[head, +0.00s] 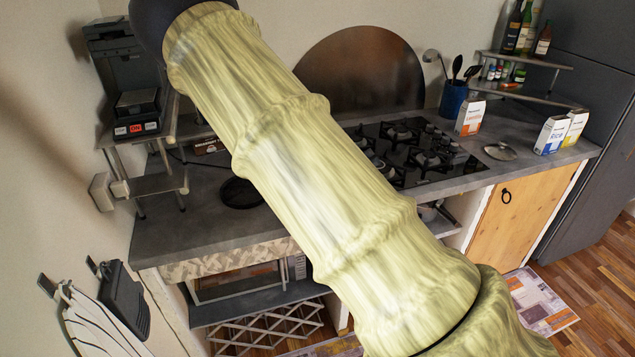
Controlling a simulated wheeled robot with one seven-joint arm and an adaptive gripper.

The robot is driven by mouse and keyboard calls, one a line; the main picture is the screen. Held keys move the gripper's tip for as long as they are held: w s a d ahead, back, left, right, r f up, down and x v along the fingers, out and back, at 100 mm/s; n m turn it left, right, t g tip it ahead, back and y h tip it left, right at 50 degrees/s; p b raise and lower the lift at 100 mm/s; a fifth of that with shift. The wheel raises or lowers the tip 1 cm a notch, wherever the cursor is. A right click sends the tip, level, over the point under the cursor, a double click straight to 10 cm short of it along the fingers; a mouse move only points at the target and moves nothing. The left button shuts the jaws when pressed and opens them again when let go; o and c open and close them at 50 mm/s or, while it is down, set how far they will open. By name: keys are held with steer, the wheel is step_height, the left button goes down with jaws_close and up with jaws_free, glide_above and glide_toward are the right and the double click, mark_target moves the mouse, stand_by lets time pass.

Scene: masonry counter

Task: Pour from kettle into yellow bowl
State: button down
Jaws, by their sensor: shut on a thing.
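Neither the kettle nor the yellow bowl shows in the head view. My gripper is not in view either. My own pale yellow-green arm crosses the picture from top left to bottom right and hides the middle of the counter. A dark round flat thing (240,193) lies on the counter just left of my arm; I cannot tell what it is.
The grey counter (185,228) holds a black gas hob (425,155), several cartons (470,117), a blue utensil holder (453,98) and a metal lid-like disc (500,151). A metal shelf (158,185) stands at the left, a fridge (595,130) at the right. The counter's front left is clear.

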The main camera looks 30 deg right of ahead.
steer(key=shift+w, duration=0.15)
steer(key=shift+w+a+r, duration=0.1)
steer(key=shift+w, duration=0.05)
steer(key=shift+w+a+r+n+p, duration=0.1)
steer(key=shift+w+r+n+p, duration=0.25)
steer(key=shift+w+n+p, duration=0.5)
stand_by(1.9)
steer(key=shift+w+a+r+n+p, duration=0.2)
steer(key=shift+w+n+p, duration=0.35)
steer(key=shift+w, duration=0.2)
steer(key=shift+w+a+r+n+p, duration=0.1)
steer(key=shift+w+r+n+p, duration=0.1)
steer(key=shift+w+n+p, duration=0.4)
stand_by(3.6)
